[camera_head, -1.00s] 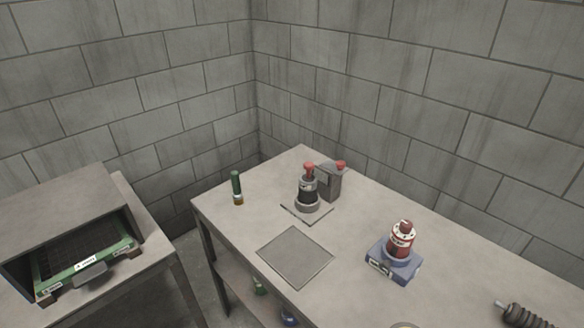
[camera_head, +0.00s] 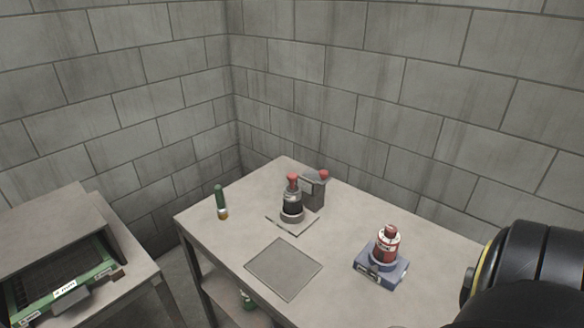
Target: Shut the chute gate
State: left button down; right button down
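I cannot make out a chute gate for certain in this view. At the left, a grey box-like housing (camera_head: 52,232) stands open at the front, with a green-framed dark mesh tray (camera_head: 103,272) in its opening. The tray carries a white label. On the table, a black device with a red knob (camera_head: 292,199) stands on a thin plate. A grey block with a red knob (camera_head: 316,189) stands right behind it. Neither gripper shows. A large black rounded part of my own arm fills the lower right corner and hides the table there.
The grey table (camera_head: 225,240) holds a green cylinder (camera_head: 220,202), a flat square plate (camera_head: 284,268) and a red-and-white bottle-like object (camera_head: 388,244) on a blue base (camera_head: 381,267). A gap separates the two tables. Block walls close off the back.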

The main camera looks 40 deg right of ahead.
aim_at(321, 178)
jog(key=k, duration=0.85)
jog(key=z, duration=0.9)
jog(key=i, duration=0.45)
jog(key=u, duration=0.05)
